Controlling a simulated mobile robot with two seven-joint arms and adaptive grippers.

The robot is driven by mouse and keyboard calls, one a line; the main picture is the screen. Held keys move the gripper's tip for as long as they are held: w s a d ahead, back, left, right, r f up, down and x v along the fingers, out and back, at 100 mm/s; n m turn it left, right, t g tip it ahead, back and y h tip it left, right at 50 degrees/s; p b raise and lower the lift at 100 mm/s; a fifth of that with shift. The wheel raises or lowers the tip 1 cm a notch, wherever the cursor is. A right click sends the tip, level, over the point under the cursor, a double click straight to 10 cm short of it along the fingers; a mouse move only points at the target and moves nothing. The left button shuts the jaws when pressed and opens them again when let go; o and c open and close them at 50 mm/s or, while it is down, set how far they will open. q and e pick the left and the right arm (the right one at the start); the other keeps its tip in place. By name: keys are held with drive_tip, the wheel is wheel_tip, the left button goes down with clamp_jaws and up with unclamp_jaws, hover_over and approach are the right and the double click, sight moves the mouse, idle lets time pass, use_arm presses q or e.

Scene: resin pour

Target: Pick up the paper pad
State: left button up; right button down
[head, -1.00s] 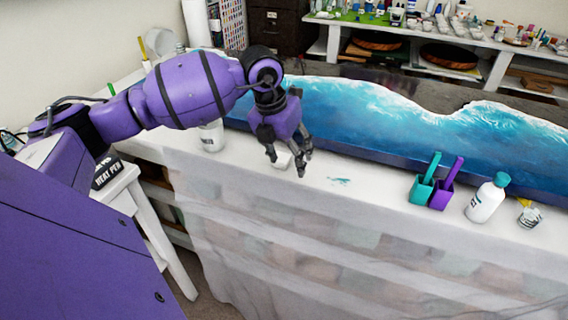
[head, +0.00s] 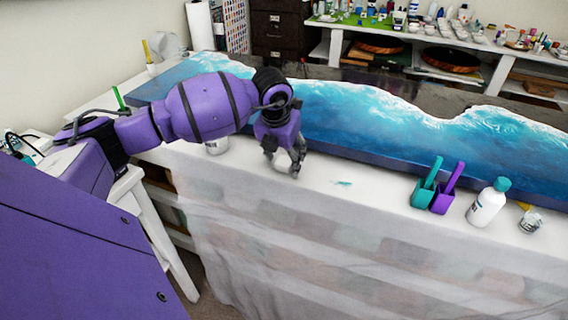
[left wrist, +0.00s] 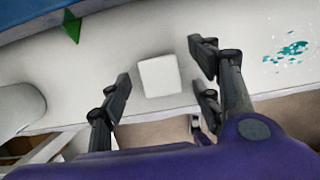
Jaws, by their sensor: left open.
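The paper pad (left wrist: 159,76) is a small white square block lying on the white table in the left wrist view. It lies between the two spread fingers of my left gripper (left wrist: 160,84), slightly nearer the left finger in the picture. I cannot tell how high the fingers are above it. In the head view my left gripper (head: 284,168) points down over the table's front edge and largely hides the pad. It is open and empty. My right gripper is not in view.
The long blue resin wave panel (head: 400,130) lies behind the gripper. A white bottle (head: 217,145) stands to its left. A teal splash (left wrist: 292,49) marks the table.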

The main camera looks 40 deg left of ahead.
use_arm(q)
drive_tip(key=shift+c, duration=0.5)
drive_tip(key=c, duration=0.7)
drive_tip(key=shift+c, duration=0.2)
drive_tip(key=shift+r, duration=0.1)
drive_tip(key=shift+r, duration=0.55)
drive_tip(key=s+d+r+b, duration=0.1)
drive_tip(key=s+d+r, duration=0.8)
drive_tip(key=s+r, duration=0.1)
drive_tip(key=shift+d+r, duration=0.35)
drive_tip(key=shift+r, duration=0.5)
